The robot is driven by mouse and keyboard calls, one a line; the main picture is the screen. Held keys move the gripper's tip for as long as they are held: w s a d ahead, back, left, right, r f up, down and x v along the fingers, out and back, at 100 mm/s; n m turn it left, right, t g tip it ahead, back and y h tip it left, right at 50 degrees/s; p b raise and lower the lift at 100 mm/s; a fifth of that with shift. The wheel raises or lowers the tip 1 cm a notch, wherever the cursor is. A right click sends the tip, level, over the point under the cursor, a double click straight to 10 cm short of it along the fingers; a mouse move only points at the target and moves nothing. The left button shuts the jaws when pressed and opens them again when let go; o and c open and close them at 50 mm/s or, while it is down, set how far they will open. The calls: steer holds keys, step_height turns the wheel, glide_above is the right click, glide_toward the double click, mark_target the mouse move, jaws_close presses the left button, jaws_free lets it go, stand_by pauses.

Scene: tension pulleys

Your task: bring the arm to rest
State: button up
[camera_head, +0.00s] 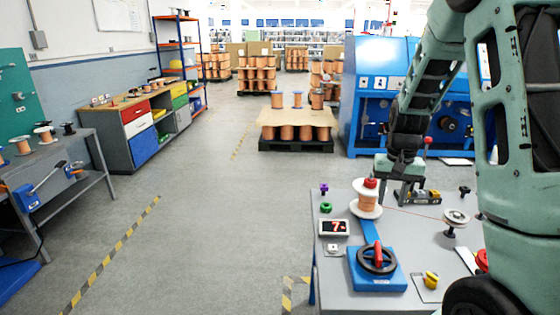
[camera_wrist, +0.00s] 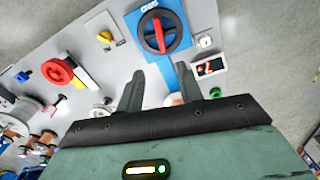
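My gripper (camera_head: 391,185) hangs low over the right part of the grey workbench (camera_head: 335,262), beside a spool of copper wire with white flanges and a red top (camera_head: 368,198). In the wrist view the two dark fingers of my gripper (camera_wrist: 159,70) stand apart with a clear gap between them, and I see nothing clamped there. The head view does not show clearly how far the fingers are from the spool.
A blue unit with a red-handled black wheel (camera_head: 377,258) sits on the bench, near a small display (camera_head: 335,228). A pulley (camera_head: 455,220) and a yellow knob (camera_head: 431,281) stand to the right. A blue machine (camera_head: 375,90) stands behind. The floor at left is free.

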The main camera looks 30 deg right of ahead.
steer(key=a+r+n+y, duration=0.15)
steer(key=a+n, duration=0.25)
steer(key=a, duration=0.8)
steer(key=a+r+n+h, duration=0.1)
steer(key=a+r+n, duration=0.15)
steer(key=a, duration=0.95)
steer(key=s+a+n, duration=0.9)
steer(key=s+a, duration=0.7)
steer(key=s, duration=0.1)
steer(key=shift+a+r+n, duration=0.2)
steer(key=shift+a+n, duration=0.15)
